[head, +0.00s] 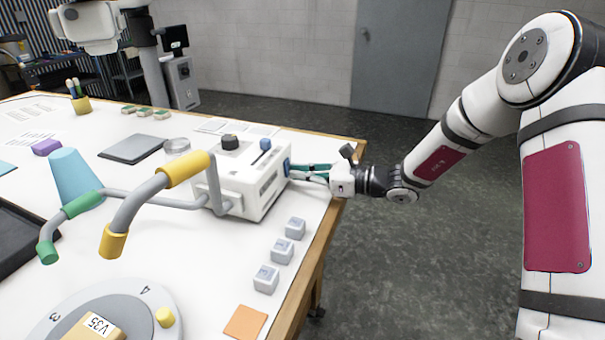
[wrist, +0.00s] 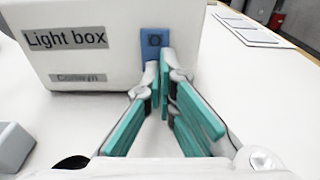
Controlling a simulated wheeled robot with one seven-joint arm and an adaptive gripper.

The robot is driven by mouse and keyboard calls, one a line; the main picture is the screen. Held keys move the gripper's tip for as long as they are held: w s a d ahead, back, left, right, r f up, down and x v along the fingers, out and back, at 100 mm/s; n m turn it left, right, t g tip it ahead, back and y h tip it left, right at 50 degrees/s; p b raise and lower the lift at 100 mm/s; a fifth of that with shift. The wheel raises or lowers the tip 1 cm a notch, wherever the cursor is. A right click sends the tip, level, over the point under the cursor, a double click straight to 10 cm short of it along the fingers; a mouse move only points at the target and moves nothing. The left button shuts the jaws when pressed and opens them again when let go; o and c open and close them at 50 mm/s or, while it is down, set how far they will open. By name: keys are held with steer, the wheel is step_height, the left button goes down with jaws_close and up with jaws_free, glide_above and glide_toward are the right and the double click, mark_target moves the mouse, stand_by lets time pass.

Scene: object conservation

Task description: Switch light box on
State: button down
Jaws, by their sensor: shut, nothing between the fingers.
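The light box (head: 246,181) is a white case on the table, with a dark knob and a blue lever on top and curved arms with yellow and green ends. In the wrist view its side (wrist: 88,65) carries the labels "Light box" and "Conwyn". A blue switch (wrist: 154,42) sits at the right end of that side. My gripper (wrist: 160,66) is shut and empty, with its teal fingertips at the lower edge of the switch. They appear to touch it or nearly so. In the head view my gripper (head: 291,172) reaches the box from the right.
Several grey cubes (head: 281,251) stand along the table's right edge, nearer than the box. An orange square (head: 246,322) and a numbered dial (head: 160,298) lie in front. A blue cone (head: 73,176) stands left. Open floor (head: 430,260) lies right of the table.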

steer(key=shift+w+a+f+y+b, duration=0.1)
steer(key=shift+a+f+y+b, duration=0.2)
steer(key=shift+y, duration=0.2)
steer(key=shift+a, duration=0.3)
steer(key=shift+d+f, duration=0.15)
steer(key=shift+d, duration=0.3)
steer(key=v, duration=1.4)
steer(key=shift+f+t+p, duration=0.3)
steer(key=shift+f+t, duration=0.1)
steer(key=shift+f, duration=0.1)
